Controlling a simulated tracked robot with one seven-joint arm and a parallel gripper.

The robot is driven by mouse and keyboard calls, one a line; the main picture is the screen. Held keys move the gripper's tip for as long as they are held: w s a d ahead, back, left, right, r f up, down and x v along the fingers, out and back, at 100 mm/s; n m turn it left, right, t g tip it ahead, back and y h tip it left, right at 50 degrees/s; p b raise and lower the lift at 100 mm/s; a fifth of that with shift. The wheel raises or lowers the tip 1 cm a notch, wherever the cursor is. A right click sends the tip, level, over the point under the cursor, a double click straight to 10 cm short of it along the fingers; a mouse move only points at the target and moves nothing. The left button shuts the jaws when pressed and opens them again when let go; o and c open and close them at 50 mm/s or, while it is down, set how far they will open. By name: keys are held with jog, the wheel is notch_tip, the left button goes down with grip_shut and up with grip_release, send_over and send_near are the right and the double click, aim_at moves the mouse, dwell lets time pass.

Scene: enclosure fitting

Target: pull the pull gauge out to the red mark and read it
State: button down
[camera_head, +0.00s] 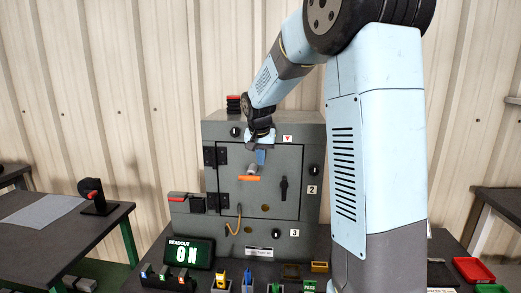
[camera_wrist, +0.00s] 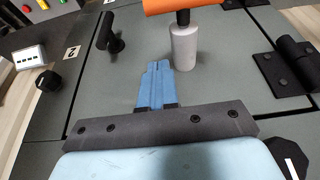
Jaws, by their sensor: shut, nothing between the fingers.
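The pull gauge (camera_head: 252,169) is a short grey cylinder with an orange crossbar handle (camera_head: 249,178), standing out from the grey enclosure's door. In the wrist view the gauge's pale cylinder (camera_wrist: 184,47) and its orange bar (camera_wrist: 178,5) are at the top, the bar partly cut off. My gripper (camera_head: 261,157) is in front of the door, just above the gauge in the head view. In the wrist view its blue fingers (camera_wrist: 157,70) are shut together and empty, left of the cylinder and apart from the orange bar. I cannot make out a red mark on the gauge.
The enclosure (camera_head: 310,150) has a black door handle (camera_head: 284,188), knobs and hinges around the gauge. A readout (camera_head: 188,252) showing "ON" stands at its lower left. Several small coloured items line the bench front. A side table (camera_head: 40,250) is at left, a red tray (camera_head: 473,270) at right.

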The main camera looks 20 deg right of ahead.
aim_at(250, 177)
jog(key=shift+s+a+f, duration=0.35)
jog(key=shift+s+f, duration=0.35)
jog(key=shift+f, duration=0.05)
jog(key=shift+s+a+f, duration=0.3)
jog(key=shift+s+f, duration=0.4)
jog(key=shift+f, duration=0.05)
